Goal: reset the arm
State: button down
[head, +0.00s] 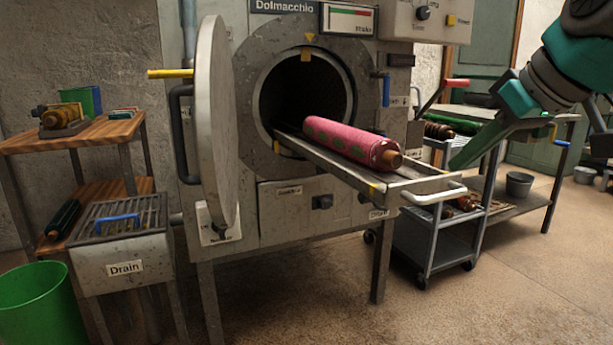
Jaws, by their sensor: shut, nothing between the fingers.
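My gripper (462,160) is at the upper right, angled down and to the left, with its green fingers together and nothing held. It is apart from everything, in front of the shelf unit behind it. A pink roll with green spots (345,139) lies on a metal slide-out tray (420,184). The tray sticks out of the round opening of the Dolmacchio machine (250,75). The machine's round door (213,120) stands open to the left. The inside of the opening is dark.
A grey cart (415,232) stands under the tray's end. A workbench (560,125) with rolls is at right. At left are a wooden shelf table (100,131), a Drain box (120,265) and a green bin (38,305). The floor in front is clear.

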jog(key=s+a+f+m+g+h+p, duration=0.1)
jog(key=s+a+f+g+p, duration=0.15)
jog(key=a+f, duration=0.4)
jog(key=s+a+f+g+p, duration=0.2)
jog(key=a+f+g, duration=0.15)
jog(key=f, duration=0.55)
jog(key=s+a+f+m+g+h+p, duration=0.1)
jog(key=s+f+m+g+p, duration=0.1)
jog(key=s+f, duration=1.3)
jog(key=shift+s+f+m+g+h+p, duration=0.2)
jog(key=shift+s+m+g+h+p, duration=0.25)
jog(key=shift+g+p, duration=0.35)
